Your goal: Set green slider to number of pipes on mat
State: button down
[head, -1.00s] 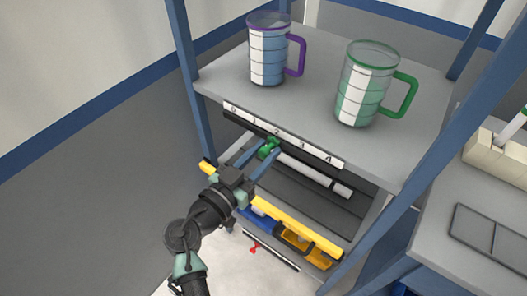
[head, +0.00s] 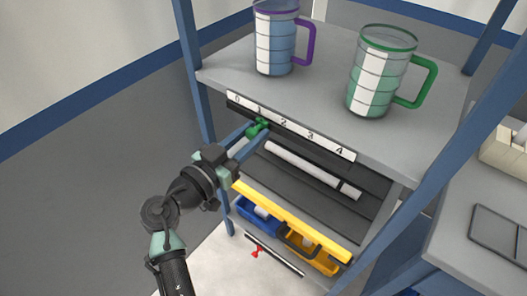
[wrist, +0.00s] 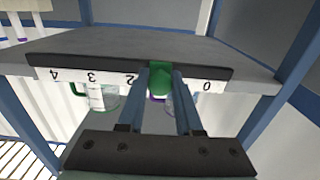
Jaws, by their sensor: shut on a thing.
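The green slider (head: 258,128) sits on the dark rail under the shelf's front edge. My gripper (head: 253,132) is shut on it, with one blue finger on each side. In the wrist view the slider (wrist: 160,68) lies between the fingers and covers the place between 2 and 0, at the 1. The number strip (head: 310,135) runs from 0 at the left to 4 at the right in the head view. Below the rail, a long white pipe (head: 300,163) and a short white piece (head: 350,190) lie in line on the dark mat (head: 320,205).
A purple-handled mug (head: 277,45) and a green-handled mug (head: 382,75) stand on the shelf above. A yellow bar (head: 295,223) crosses below the mat. Blue (head: 257,215) and yellow (head: 312,255) bins sit beneath. Blue posts frame the rack.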

jog(key=shift+w+a+f+b, duration=0.1)
jog(key=shift+w+a+b, duration=0.45)
jog(key=shift+a, duration=0.15)
jog(key=c, duration=0.6)
grip_release()
jog(key=v, duration=1.3)
jog(key=shift+b, duration=0.3)
